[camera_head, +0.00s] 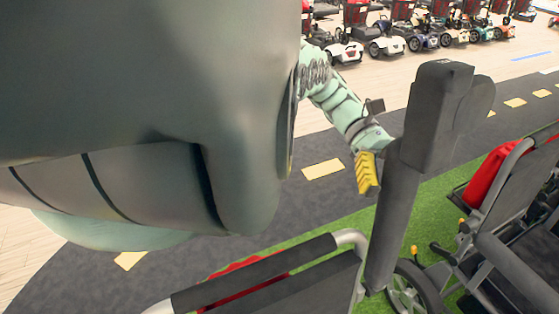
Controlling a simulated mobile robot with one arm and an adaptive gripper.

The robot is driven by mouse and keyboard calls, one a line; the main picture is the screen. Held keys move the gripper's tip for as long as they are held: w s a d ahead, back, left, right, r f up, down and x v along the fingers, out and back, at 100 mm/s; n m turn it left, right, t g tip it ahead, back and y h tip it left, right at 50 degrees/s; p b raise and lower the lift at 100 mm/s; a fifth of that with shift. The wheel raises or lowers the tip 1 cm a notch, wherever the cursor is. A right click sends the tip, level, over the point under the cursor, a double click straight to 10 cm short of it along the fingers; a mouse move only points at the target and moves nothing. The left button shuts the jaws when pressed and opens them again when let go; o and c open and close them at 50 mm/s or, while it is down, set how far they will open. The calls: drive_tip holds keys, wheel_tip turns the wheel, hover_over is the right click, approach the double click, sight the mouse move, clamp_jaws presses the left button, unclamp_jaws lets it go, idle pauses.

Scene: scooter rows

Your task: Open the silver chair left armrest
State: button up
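A chair with silver tubing (351,238) shows at the bottom centre. Its long dark armrest pad (253,272) lies roughly level, with a dark side panel below it. A bulky dark grey upright post (393,215) rises just right of this tubing; I cannot tell whether it is part of the chair. My gripper (367,173) is at the end of my pale green arm, with a ridged yellow finger pad beside the left side of the post. The pad looks close to the post, but contact is unclear. The other finger is not clearly visible, so its opening cannot be told.
Another chair with a black frame (510,185) and red cloth (490,170) stands close on the right. A wheel (408,292) is at the post's foot. Several scooters (385,38) line the back. Dark paving (235,215) lies open beyond the armrest. My arm blocks the upper left.

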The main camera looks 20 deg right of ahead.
drive_tip(key=shift+o, duration=0.3)
drive_tip(key=shift+w, duration=0.1)
drive_tip(key=shift+r, duration=0.1)
drive_tip(key=shift+r, duration=0.85)
approach(438, 157)
drive_tip(key=shift+d+f+x, duration=0.2)
drive_tip(key=shift+x, duration=1)
drive_tip(key=shift+d+f+x, duration=0.15)
drive_tip(key=shift+d+x, duration=0.05)
drive_tip(key=shift+x, duration=1)
drive_tip(key=shift+w, duration=0.2)
